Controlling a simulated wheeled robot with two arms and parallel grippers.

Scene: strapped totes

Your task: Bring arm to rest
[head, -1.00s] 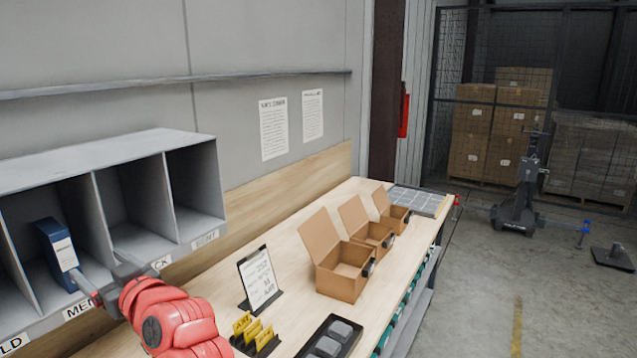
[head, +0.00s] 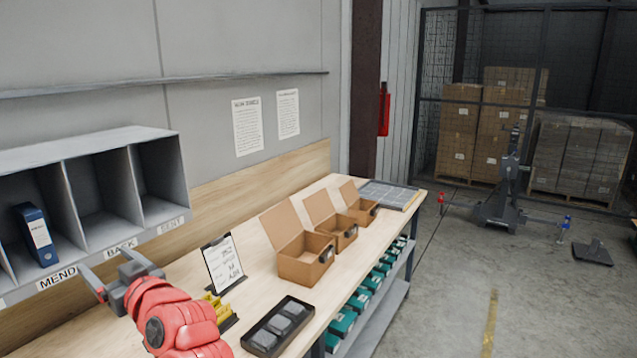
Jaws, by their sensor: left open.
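My left arm comes in at the bottom of the head view, with red links. Its gripper (head: 104,279) is open and empty, in front of the grey shelf near the labels MEND and BACK. A blue binder (head: 36,235) with a white label stands in the compartment marked MEND, apart from the gripper. My right gripper is not in view.
On the bench are a sign stand (head: 223,264), several open brown boxes (head: 306,268), a black tray (head: 278,327) and yellow cards (head: 217,306). Teal bins (head: 343,322) sit below.

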